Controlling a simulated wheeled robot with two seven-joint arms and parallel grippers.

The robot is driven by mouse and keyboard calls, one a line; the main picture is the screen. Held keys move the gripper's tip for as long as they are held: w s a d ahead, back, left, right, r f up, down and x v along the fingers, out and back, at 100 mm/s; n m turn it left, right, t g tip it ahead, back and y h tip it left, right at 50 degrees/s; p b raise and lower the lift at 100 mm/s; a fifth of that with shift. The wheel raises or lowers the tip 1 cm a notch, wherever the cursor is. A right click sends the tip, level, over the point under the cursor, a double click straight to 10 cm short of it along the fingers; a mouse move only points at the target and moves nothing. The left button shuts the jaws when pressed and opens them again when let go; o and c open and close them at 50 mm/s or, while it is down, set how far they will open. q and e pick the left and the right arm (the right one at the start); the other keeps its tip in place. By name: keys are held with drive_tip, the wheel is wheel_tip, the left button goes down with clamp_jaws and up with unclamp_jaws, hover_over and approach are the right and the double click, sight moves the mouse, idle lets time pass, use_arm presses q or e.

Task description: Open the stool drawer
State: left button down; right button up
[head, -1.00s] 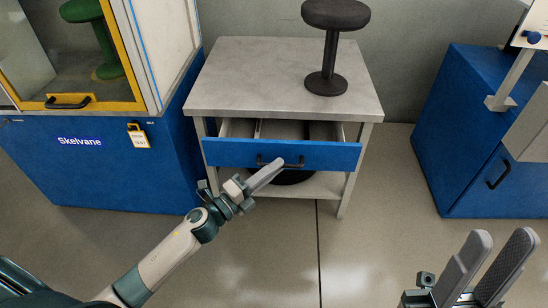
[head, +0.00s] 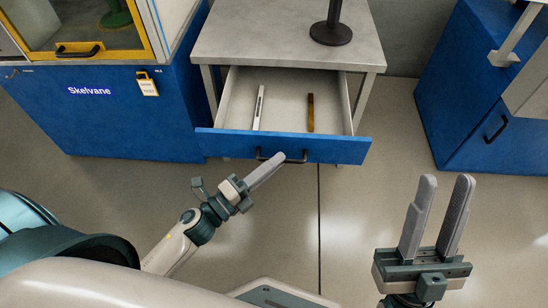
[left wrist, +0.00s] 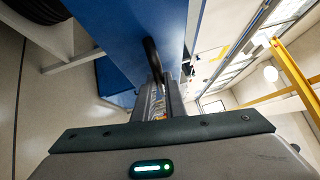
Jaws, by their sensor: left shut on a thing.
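The stool drawer (head: 220,143) has a blue front and a black bar handle (head: 296,157), and it stands well out of the grey table (head: 235,45). Inside lie a light, ruler-like strip (head: 259,106) and a brownish strip (head: 310,112). My left gripper (head: 274,163) is at the drawer front, shut on the black handle; the handle also shows between its fingers in the left wrist view (left wrist: 153,55). My right gripper (head: 438,215) is open and empty, fingers up, right of the drawer and apart from it.
A dark stool base (head: 331,34) stands on the tabletop. A blue cabinet with a yellow-framed window (head: 110,110) is at the left. Another blue cabinet (head: 455,90) is at the right. The floor (head: 345,225) before the drawer is clear.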

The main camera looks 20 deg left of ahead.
use_arm(q)
drive_tip(key=c, duration=1.8)
unclamp_jaws()
drive_tip(key=shift+s, duration=0.1)
drive_tip(key=v, duration=1.7)
drive_tip(key=shift+s+a+r, duration=0.1)
drive_tip(key=shift+a, duration=0.05)
